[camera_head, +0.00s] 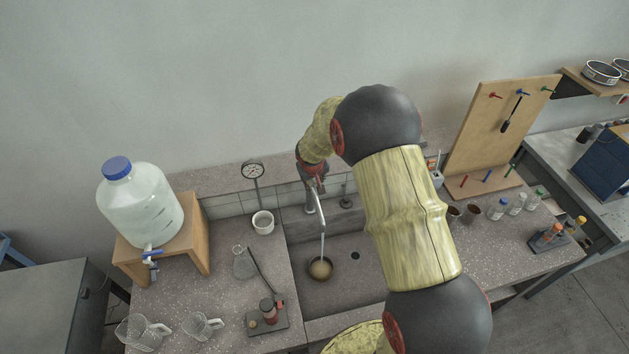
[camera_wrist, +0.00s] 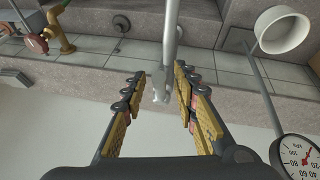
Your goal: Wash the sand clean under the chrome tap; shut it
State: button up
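The chrome tap (camera_head: 319,212) stands at the back of the sink, its spout reaching forward over a round bowl of tan sand (camera_head: 320,269). A thin pale stream seems to run from the spout into the bowl. My gripper (camera_head: 316,186) is at the top of the tap. In the wrist view my gripper (camera_wrist: 158,82) is open, with its yellow-padded fingers on either side of the tap's chrome lever (camera_wrist: 160,88). Gaps show between the lever and both fingers. The chrome spout (camera_wrist: 172,28) runs up the picture. My arm hides the sink's right part.
A dial gauge (camera_head: 253,171) and a white cup (camera_head: 263,222) stand left of the tap. A brass valve with a red handle (camera_wrist: 57,30) shows in the wrist view. A water jug (camera_head: 140,205), a flask (camera_head: 244,263) and beakers (camera_head: 203,326) stand further left.

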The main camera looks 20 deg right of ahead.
jog(key=shift+c, duration=0.9)
grip_shut()
